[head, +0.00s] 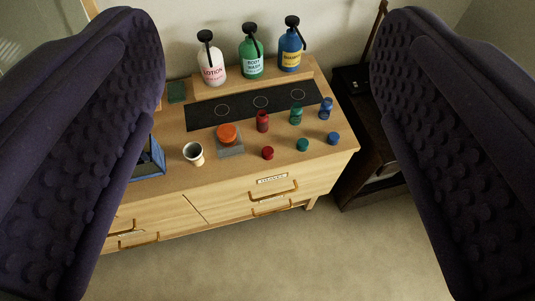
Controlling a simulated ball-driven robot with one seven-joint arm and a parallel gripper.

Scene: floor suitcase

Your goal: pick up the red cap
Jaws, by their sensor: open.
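The red cap (267,153) is a small dark red disc on the wooden dresser top, near its front edge. A small red bottle (262,121) stands behind it. A green cap (302,144) and a blue cap (333,138) lie in a row to its right. My gripper (268,135) is open and empty, its two dark studded fingers large at the left and right of the picture. The fingers are well apart from the cap, which shows in the gap between them.
Green (296,114) and blue (326,107) small bottles stand on the right. Pump bottles (251,52) stand on the back ledge. Floor (300,250) in front is clear.

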